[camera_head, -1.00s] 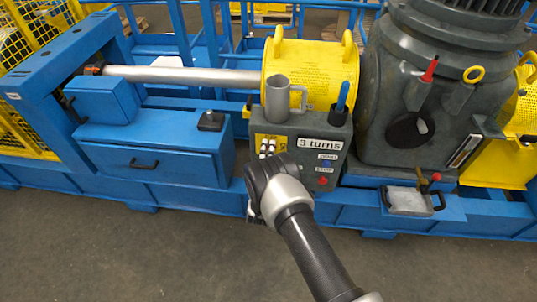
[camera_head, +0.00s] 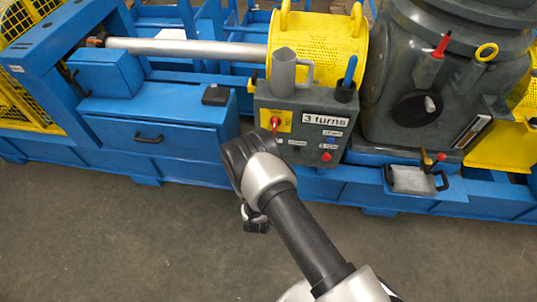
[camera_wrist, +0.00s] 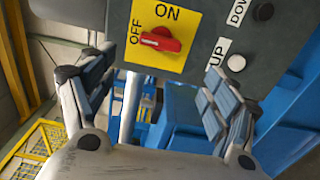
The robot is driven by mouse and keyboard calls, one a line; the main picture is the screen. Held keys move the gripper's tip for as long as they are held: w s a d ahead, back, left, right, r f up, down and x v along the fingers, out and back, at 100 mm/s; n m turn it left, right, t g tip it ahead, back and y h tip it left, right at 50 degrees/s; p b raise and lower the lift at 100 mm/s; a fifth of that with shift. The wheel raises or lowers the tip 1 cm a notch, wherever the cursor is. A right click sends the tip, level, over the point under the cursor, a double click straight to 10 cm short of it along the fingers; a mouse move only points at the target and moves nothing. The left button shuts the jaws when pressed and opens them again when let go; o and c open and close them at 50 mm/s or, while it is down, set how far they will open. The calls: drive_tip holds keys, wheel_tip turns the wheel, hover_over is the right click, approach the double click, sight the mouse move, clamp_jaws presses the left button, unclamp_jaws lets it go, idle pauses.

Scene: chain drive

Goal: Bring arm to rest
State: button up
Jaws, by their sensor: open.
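My gripper (camera_wrist: 155,95) is open and empty in the wrist view, its two padded fingers spread apart in front of the control box. In the head view my gripper (camera_head: 255,222) hangs below my wrist, in front of the blue base and left of the grey control box (camera_head: 345,115). The box has a yellow plate with a red switch (camera_wrist: 161,39) marked ON and OFF; the red switch also shows in the head view (camera_head: 275,124). In the wrist view its handle lies roughly sideways, its pale end towards OFF. No finger touches it.
A blue drawer cabinet (camera_head: 150,141) is at left, a dark grey machine (camera_head: 425,85) at right. A small tray (camera_head: 412,179) sits low at right. The floor in front is clear.

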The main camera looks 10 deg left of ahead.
drive_tip(key=shift+s, duration=0.4)
drive_tip(key=w+r+m+g, duration=0.2)
drive_tip(key=w+r+m, duration=0.2)
drive_tip(key=w+r, duration=0.3)
drive_tip(key=s+d+r+m+g+y, duration=0.1)
drive_tip(key=s+d+r+m+g, duration=0.15)
drive_tip(key=r, duration=0.75)
drive_tip(key=s+d+r+m+g+y, duration=0.1)
drive_tip(key=d+r+m+g+y, duration=0.15)
drive_tip(key=r, duration=0.75)
drive_tip(key=s+d+r+m+g+h, duration=0.1)
drive_tip(key=s+d+r+m, duration=0.1)
drive_tip(key=s+d+r, duration=0.35)
drive_tip(key=s+d+r+m+g, duration=0.2)
drive_tip(key=s, duration=0.6)
drive_tip(key=s+d+m+g+h, duration=0.1)
drive_tip(key=s+d, duration=0.3)
drive_tip(key=s, duration=0.7)
drive_tip(key=s+d+m+g+h, duration=0.1)
drive_tip(key=s+d+m+g, duration=0.1)
drive_tip(key=s, duration=0.9)
drive_tip(key=shift+d+r+m, duration=0.4)
drive_tip(key=shift+d+m, duration=0.5)
drive_tip(key=shift+d, duration=0.1)
